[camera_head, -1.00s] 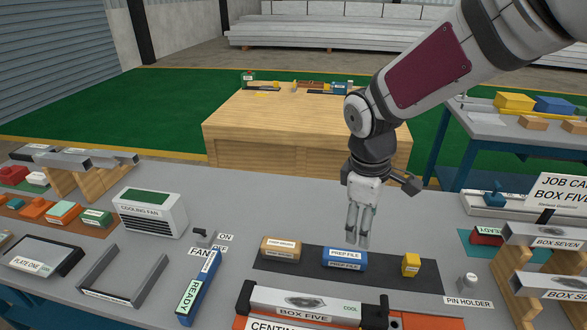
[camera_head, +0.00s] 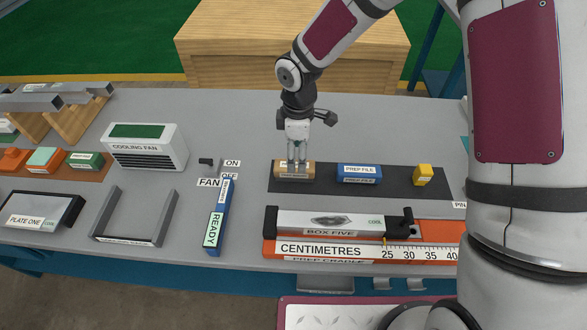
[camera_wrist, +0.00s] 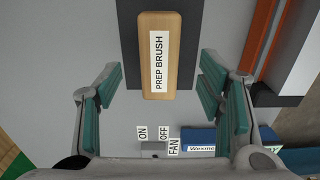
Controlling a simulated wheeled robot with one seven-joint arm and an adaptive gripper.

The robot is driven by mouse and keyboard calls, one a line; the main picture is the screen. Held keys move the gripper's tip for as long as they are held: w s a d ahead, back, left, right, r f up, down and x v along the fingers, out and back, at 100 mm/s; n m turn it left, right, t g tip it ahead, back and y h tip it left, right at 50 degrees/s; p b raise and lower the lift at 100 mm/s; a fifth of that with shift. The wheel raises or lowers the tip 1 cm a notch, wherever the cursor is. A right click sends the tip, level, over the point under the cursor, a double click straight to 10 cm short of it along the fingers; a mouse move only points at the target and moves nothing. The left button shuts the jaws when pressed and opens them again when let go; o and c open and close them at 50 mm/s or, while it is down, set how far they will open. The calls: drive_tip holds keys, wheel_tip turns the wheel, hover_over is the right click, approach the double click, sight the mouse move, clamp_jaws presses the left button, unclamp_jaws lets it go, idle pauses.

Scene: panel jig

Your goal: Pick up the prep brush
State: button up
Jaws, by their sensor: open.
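The prep brush (camera_head: 283,171) is a light wooden block at the left end of a dark mat (camera_head: 321,186) on the grey bench. In the wrist view the prep brush (camera_wrist: 169,55) carries a white label reading PREP BRUSH. My gripper (camera_head: 297,163) is over the brush in the head view and partly hides it. In the wrist view my gripper (camera_wrist: 162,100) is open, with teal-padded fingers apart on either side of the brush's near end. The fingers do not touch the brush there. The exact height above it is hard to tell.
A blue prep file (camera_head: 359,173) and a yellow block (camera_head: 422,175) lie on the same mat to the right. The box five panel (camera_head: 330,224) rests on the orange prep cradle (camera_head: 281,258) in front. A cooling fan (camera_head: 147,146) and a blue READY piece (camera_head: 217,220) are to the left.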

drive_tip(key=shift+w+a+f+p, duration=0.1)
drive_tip(key=shift+a+f+p, duration=0.1)
drive_tip(key=shift+f, duration=1.3)
drive_tip(key=shift+a+f+p, duration=0.15)
drive_tip(key=shift+f, duration=1.3)
drive_tip(key=c, duration=1.3)
drive_tip(key=shift+r, duration=0.1)
wheel_tip(320, 180, up, 10)
drive_tip(key=shift+f+b, duration=0.1)
drive_tip(key=shift+b, duration=0.25)
